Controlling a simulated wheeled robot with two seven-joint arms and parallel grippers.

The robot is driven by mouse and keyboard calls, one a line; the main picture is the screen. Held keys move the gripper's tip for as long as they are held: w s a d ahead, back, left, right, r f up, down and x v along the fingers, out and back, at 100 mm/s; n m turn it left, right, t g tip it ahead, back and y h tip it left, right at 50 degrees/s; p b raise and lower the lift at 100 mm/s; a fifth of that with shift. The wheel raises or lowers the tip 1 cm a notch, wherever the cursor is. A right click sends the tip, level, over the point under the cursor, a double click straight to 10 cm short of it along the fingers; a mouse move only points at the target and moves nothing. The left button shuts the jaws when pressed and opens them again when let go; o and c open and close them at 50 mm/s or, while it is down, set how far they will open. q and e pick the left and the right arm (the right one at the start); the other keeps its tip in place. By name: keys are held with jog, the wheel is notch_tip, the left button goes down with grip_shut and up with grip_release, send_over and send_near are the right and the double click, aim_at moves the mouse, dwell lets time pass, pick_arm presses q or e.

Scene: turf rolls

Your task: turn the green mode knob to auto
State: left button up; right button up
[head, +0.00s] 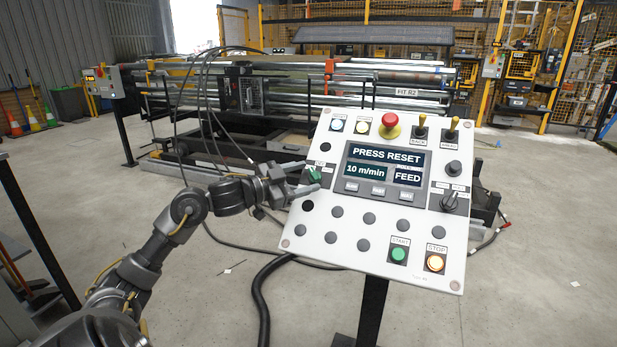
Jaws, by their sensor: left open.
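The white control panel (370,256) stands tilted on a dark post in front of me. The green mode knob (314,174) is at the panel's left edge, beside the display. My left gripper (309,181) reaches in from the left, with its two fingers open around the green knob. I cannot tell whether the fingers touch the knob. The fingers partly cover the knob and its labels, so its setting is not readable. The display (386,168) reads PRESS RESET, 10 m/min and FEED. My right gripper is not in view.
A roller machine (290,90) stands behind. A black cable (262,290) runs over the floor.

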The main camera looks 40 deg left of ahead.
pick_arm(q)
jog(key=shift+x, duration=0.95)
